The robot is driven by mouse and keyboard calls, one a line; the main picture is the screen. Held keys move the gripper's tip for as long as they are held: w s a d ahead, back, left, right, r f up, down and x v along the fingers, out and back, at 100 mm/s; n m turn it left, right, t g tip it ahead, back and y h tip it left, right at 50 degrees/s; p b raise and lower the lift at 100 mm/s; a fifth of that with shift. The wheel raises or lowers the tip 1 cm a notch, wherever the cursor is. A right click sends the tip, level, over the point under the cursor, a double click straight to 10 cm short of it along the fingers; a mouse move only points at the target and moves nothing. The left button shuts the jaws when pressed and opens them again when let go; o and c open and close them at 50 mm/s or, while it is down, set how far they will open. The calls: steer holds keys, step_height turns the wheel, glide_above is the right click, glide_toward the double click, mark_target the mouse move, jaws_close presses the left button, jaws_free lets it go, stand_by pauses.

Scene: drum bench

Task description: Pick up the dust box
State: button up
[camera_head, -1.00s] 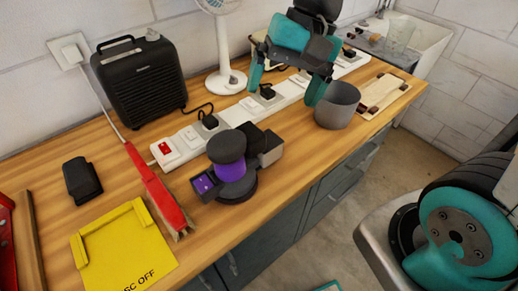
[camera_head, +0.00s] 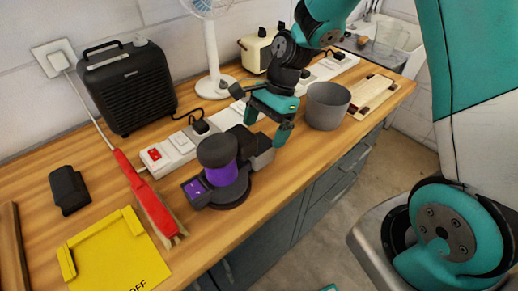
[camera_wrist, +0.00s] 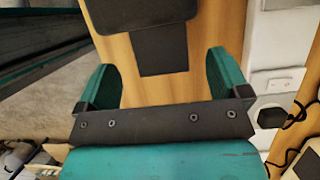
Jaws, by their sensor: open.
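The dust box appears to be the dark grey box (camera_head: 259,152) at the back right of the sander (camera_head: 222,174), which has a purple band and lies on the wooden bench. My gripper (camera_head: 266,122) is open and empty just right of this box, its teal fingers low over the bench. In the wrist view, the two fingers (camera_wrist: 162,68) are spread apart. A dark block (camera_wrist: 160,50), apparently part of the dust box, shows between and beyond the fingertips. I cannot tell whether they touch it.
A power strip (camera_head: 178,146) runs along the back of the bench. A grey cup (camera_head: 327,107) stands right of my gripper. A red-handled brush (camera_head: 150,202), a yellow plate (camera_head: 108,250), a black heater (camera_head: 128,87) and a fan (camera_head: 211,50) are to the left and back.

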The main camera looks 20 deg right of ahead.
mark_target(261, 141)
steer(key=shift+p+x, duration=0.65)
steer(key=shift+x, duration=2.4)
steer(key=shift+w+d, duration=0.1)
steer(key=shift+d, duration=0.1)
steer(key=c, duration=0.9)
